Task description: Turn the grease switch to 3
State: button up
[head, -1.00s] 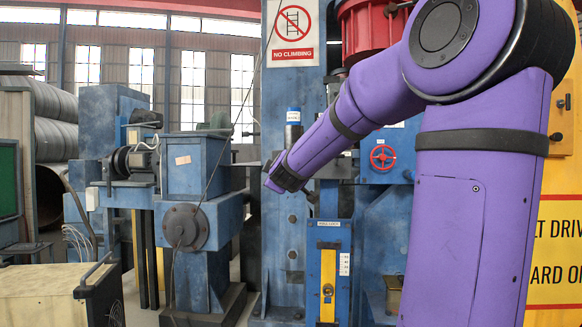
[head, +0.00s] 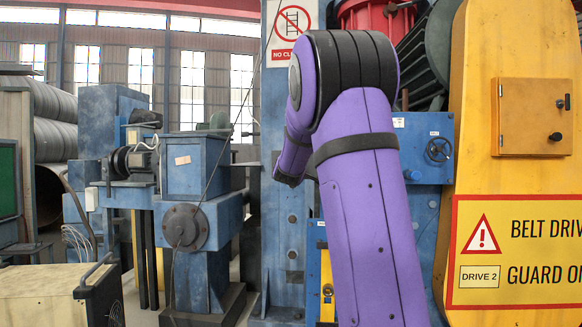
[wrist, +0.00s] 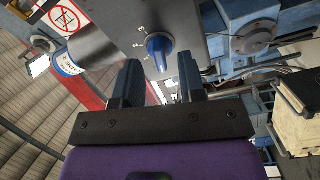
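The grease switch is a blue round knob (wrist: 160,52) on a grey panel (wrist: 205,20) in the wrist view. Small white marks sit beside it at its upper left, too small to read surely; I cannot tell which mark it points at. My gripper (wrist: 160,63) is open, with one dark finger to each side of the knob in the picture. The fingertips lie near the knob, but I cannot tell whether they reach around it or touch it. In the head view my arm hides the switch and the gripper.
A grey cylinder with a blue labelled band (wrist: 66,62) stands left of the panel in the wrist view. Blue machinery (head: 195,170) fills the left.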

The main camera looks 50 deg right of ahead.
jog(key=shift+x, duration=1.2)
jog(key=c, duration=0.6)
jog(key=shift+o, duration=0.2)
